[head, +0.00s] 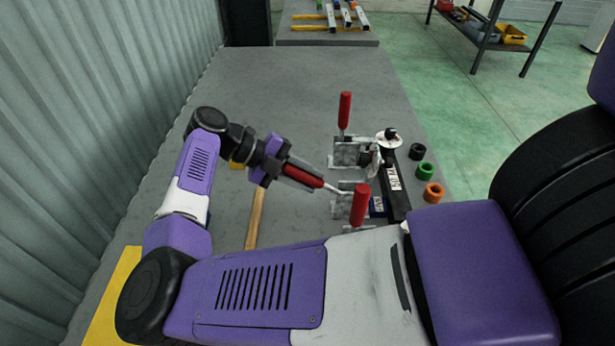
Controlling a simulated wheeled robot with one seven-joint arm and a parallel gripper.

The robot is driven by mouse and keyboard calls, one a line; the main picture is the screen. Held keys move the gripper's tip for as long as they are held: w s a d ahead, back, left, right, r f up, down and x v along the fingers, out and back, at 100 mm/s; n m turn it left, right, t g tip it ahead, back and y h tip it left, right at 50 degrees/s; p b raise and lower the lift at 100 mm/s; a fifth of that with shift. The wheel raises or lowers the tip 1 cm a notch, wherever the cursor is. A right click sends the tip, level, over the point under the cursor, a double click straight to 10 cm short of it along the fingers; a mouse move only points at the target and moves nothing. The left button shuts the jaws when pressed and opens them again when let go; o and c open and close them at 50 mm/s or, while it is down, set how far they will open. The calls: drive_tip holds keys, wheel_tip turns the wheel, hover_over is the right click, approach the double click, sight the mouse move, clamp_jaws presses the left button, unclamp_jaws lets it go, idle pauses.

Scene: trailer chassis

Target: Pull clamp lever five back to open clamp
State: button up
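Three clamp levers with red handles show in the head view. The far one (345,110) and the near one (360,205) stand upright. The middle lever (305,177) is tilted far back to the left, its handle nearly flat. My gripper (290,170) is at the left end of this middle handle, with its fingers around it, and looks shut on it. The metal clamp bases (346,152) stand beside a dark bar (396,190) with white labels. The near clamp is partly hidden by my arm. No number marks lever five.
Black (417,151), green (424,170) and orange (433,192) rings lie along the right edge of the grey table (290,90). A wooden stick (255,218) lies left of the clamps. A corrugated wall (100,110) bounds the left. The table's far part is clear.

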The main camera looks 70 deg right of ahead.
sight(283, 167)
drive_tip(key=o, duration=0.4)
drive_tip(key=shift+c, duration=0.2)
drive_tip(key=b+v, duration=0.1)
drive_tip(key=v, duration=0.6)
drive_tip(key=shift+w+a+r+b, duration=0.1)
drive_tip(key=shift+w+b, duration=0.2)
drive_tip(key=shift+w+r, duration=0.1)
drive_tip(key=shift+r, duration=0.05)
